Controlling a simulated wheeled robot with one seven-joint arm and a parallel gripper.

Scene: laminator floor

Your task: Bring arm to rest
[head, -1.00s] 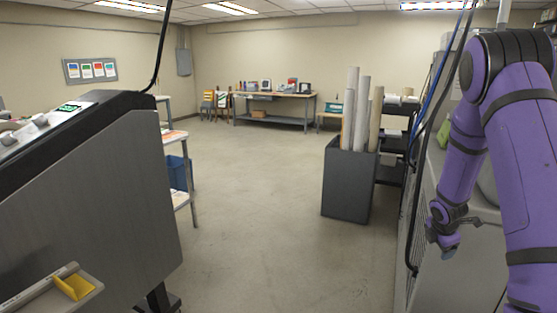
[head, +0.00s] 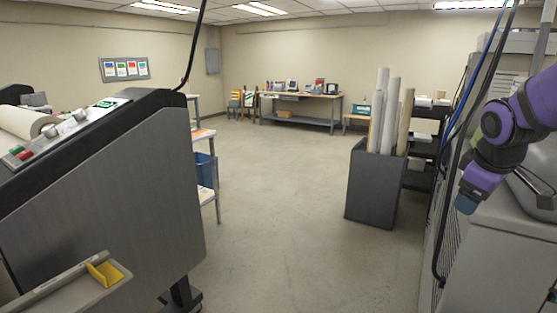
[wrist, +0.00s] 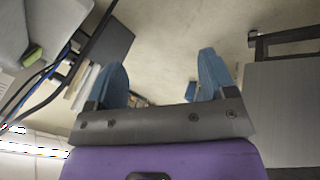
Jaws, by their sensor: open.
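My purple arm is at the right edge of the head view, bent, with my gripper (head: 467,204) hanging at its lower end beside the grey cabinet. In the wrist view my gripper (wrist: 165,80) shows two blue fingers spread wide apart. Nothing is between the fingers but the distant floor. The gripper is open and empty.
A grey laminator (head: 110,190) with a yellow piece (head: 104,273) on its tray stands at left. A dark bin (head: 372,190) of paper rolls is ahead at right. A grey cabinet (head: 490,250) and hanging cables (head: 463,130) are near my arm. The middle floor is clear.

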